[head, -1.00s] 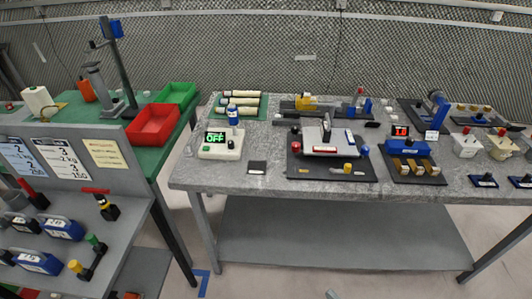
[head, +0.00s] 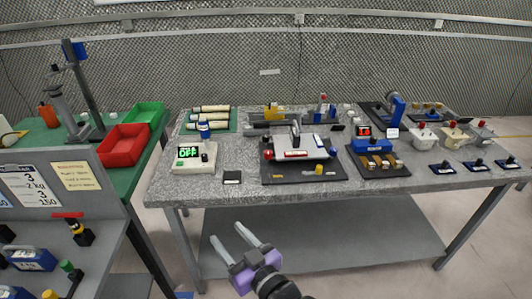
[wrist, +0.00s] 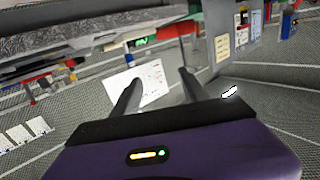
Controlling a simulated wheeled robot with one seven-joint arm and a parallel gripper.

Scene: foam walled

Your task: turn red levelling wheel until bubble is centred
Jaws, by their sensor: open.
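The levelling device (head: 300,148) is a pale plate on a dark mat in the middle of the grey speckled table. A red wheel (head: 268,154) is at its left end, a blue wheel (head: 333,152) at its right and a yellow one (head: 318,169) in front. The bubble is too small to make out. My gripper (head: 224,231) is open and empty, in front of the table's front edge and below its top, left of the red wheel and apart from it. Its two fingers also show in the wrist view (wrist: 159,76); I cannot pick out the red wheel there.
A white box reading OFF (head: 193,156) and a small black block (head: 232,177) stand left of the device. A blue unit with a red display (head: 370,144) is to its right. A green table with a red bin (head: 123,146) and a grey rack (head: 60,195) are at left.

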